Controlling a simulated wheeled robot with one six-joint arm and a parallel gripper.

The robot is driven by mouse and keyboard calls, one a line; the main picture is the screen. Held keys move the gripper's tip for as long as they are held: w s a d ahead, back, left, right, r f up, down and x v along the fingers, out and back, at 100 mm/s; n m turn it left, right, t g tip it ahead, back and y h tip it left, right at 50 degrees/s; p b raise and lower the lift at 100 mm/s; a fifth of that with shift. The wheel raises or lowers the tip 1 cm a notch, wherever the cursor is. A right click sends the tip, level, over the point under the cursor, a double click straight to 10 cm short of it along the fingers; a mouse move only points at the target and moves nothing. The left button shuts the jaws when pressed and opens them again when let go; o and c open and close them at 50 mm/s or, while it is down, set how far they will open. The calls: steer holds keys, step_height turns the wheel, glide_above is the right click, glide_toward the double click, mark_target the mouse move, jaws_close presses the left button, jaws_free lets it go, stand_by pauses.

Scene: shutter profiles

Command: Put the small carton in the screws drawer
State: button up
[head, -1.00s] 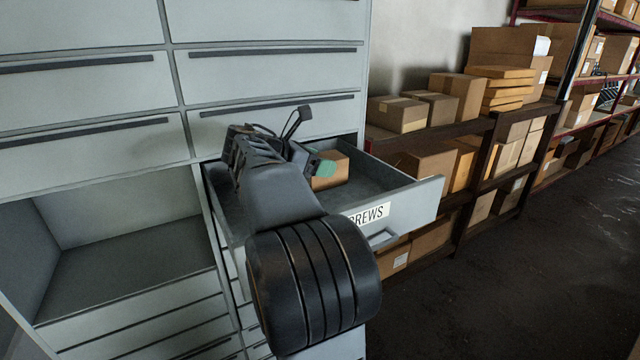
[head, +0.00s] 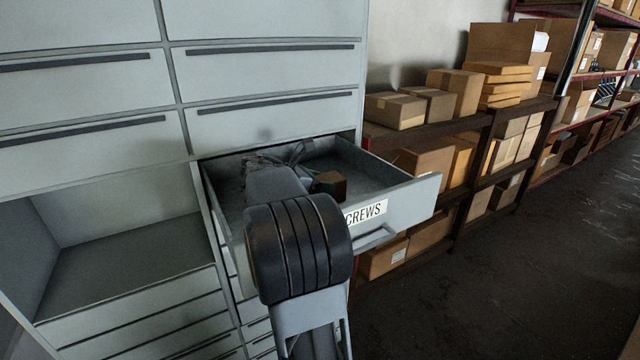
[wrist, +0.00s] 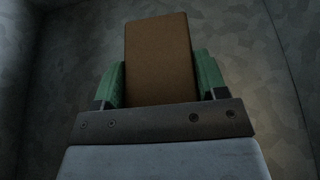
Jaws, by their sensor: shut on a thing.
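The small brown carton (wrist: 160,58) is between the two green finger pads of my gripper (wrist: 162,85) in the wrist view. My gripper is shut on it. In the head view the carton (head: 331,184) shows inside the open screws drawer (head: 408,200), below the level of its rim. My arm hides much of the drawer's left part and most of my gripper. Whether the carton touches the drawer floor cannot be told. The drawer's front carries a white label (head: 366,213), with its first letters hidden.
Closed grey drawers (head: 270,120) rise directly above the open one. An empty open compartment (head: 120,250) is at the left. Shelves with several cardboard boxes (head: 455,92) stand to the right. The dark floor (head: 540,270) at the right front is clear.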

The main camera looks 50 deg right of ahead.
steer(key=shift+f, duration=0.1)
steer(key=o, duration=1.2)
steer(key=shift+c, duration=0.2)
steer(key=shift+a+r, duration=0.15)
steer(key=shift+r, duration=0.05)
steer(key=b+v, duration=0.1)
steer(key=v, duration=1)
steer(key=shift+w+a, duration=0.15)
steer(key=shift+a, duration=0.2)
steer(key=shift+r, duration=0.1)
